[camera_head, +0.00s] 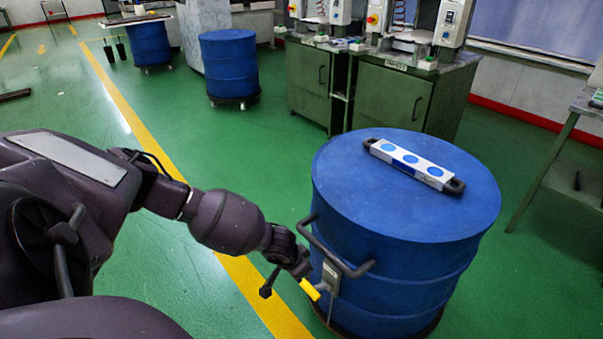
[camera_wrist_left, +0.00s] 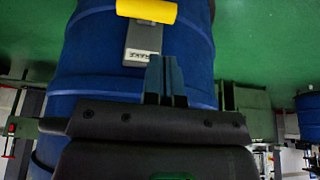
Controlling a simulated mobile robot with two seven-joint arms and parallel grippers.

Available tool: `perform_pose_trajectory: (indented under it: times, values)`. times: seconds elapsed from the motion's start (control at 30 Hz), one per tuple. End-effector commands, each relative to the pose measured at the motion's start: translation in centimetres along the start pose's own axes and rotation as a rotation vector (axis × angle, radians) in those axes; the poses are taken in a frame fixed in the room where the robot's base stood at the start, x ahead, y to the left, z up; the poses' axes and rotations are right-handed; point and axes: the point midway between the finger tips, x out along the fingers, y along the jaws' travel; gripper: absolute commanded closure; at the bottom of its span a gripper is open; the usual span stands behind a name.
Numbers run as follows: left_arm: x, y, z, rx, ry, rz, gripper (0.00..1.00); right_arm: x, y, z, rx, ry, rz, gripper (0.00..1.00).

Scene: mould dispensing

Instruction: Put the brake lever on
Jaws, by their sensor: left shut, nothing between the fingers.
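The brake lever (camera_head: 310,289) is a short yellow bar on a grey brake plate (camera_head: 331,278) on the side of the near blue drum (camera_head: 400,270). In the left wrist view, which looks upside down, the yellow lever (camera_wrist_left: 147,11) lies across the end of the grey plate (camera_wrist_left: 143,42), which bears dark lettering. My left gripper (camera_head: 303,270) is close to the lever and plate in the head view. In the wrist view its fingers (camera_wrist_left: 164,60) are together and empty, pointing at the drum beside the plate; I cannot tell whether they touch it. My right gripper is not in view.
A dark bar handle (camera_head: 335,252) sticks out from the drum just above the plate. A white bar with blue discs (camera_head: 410,163) lies on the drum's lid. Green cabinets (camera_head: 390,95) and another blue drum (camera_head: 229,65) stand behind.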

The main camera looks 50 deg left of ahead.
Motion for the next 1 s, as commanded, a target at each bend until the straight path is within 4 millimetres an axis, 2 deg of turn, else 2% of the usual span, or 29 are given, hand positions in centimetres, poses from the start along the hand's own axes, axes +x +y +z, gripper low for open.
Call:
perform_pose_trajectory:
  times: [0.03, 0.1, 0.4, 1.0]
  values:
    - [1.7, 0.0, 0.7, 0.000, -0.014, 0.000, 1.00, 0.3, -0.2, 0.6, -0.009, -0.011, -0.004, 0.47]
    - [2.9, 0.1, 0.8, 0.001, -0.014, 0.001, 1.00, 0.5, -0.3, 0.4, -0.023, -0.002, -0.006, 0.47]
    - [6.2, 0.0, 0.5, 0.000, -0.008, 0.000, 1.00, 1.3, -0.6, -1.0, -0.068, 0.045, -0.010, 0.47]
    - [6.5, 0.0, 0.1, 0.000, 0.003, 0.000, 1.00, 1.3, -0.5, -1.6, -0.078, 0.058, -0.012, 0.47]
